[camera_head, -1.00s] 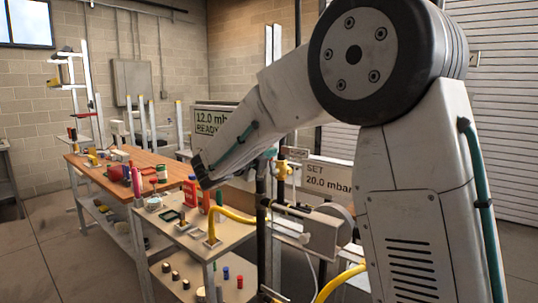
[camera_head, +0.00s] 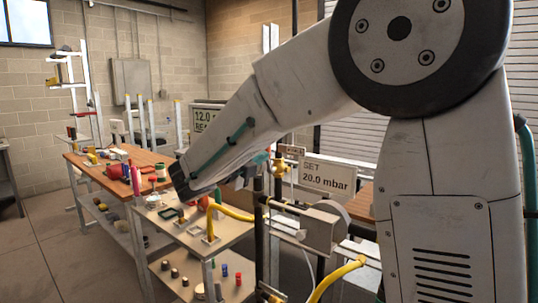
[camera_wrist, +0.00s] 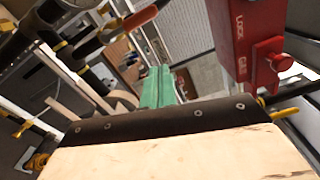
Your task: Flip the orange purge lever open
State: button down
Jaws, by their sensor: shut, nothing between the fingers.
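In the wrist view, an orange-red lever (camera_wrist: 140,18) sits at the top, on dark pipework, tilted upward to the right. My gripper (camera_wrist: 158,72) has teal fingers pressed together, with nothing between them. In the picture the fingers lie below and slightly right of the lever, and a gap shows between them. In the head view, a small teal part (camera_head: 262,157) that looks like my gripper's fingers shows beyond my forearm, beside a yellow fitting (camera_head: 281,167). I cannot make out the lever there.
A red box marked LOCK (camera_wrist: 250,40) hangs close on the right in the wrist view. A sign reading SET 20.0 mbar (camera_head: 328,176), a yellow hose (camera_head: 236,213) and a bench (camera_head: 215,243) with small items stand near my arm. Open floor lies at left.

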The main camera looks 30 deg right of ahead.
jog(key=v, duration=0.3)
jog(key=shift+s+a, duration=0.15)
jog(key=shift+a, duration=0.1)
jog(key=s+d+f+m+g+y, duration=0.1)
jog(key=s+f+m+g+y, duration=0.2)
jog(key=s+f+m, duration=0.35)
jog(key=s+d+f+m+g+y, duration=0.2)
jog(key=s+f+m+g+y, duration=0.15)
jog(key=s+m, duration=0.6)
jog(key=s+a+f+m+y, duration=0.1)
jog(key=s+m+y, duration=0.4)
jog(key=s+m, duration=0.4)
jog(key=s+a+f+m+y, duration=0.2)
jog(key=s+m+y, duration=0.3)
jog(key=m, duration=0.8)
jog(key=shift+s+a+t, duration=0.3)
jog(key=shift+s+t, duration=0.15)
jog(key=shift+s, duration=1.4)
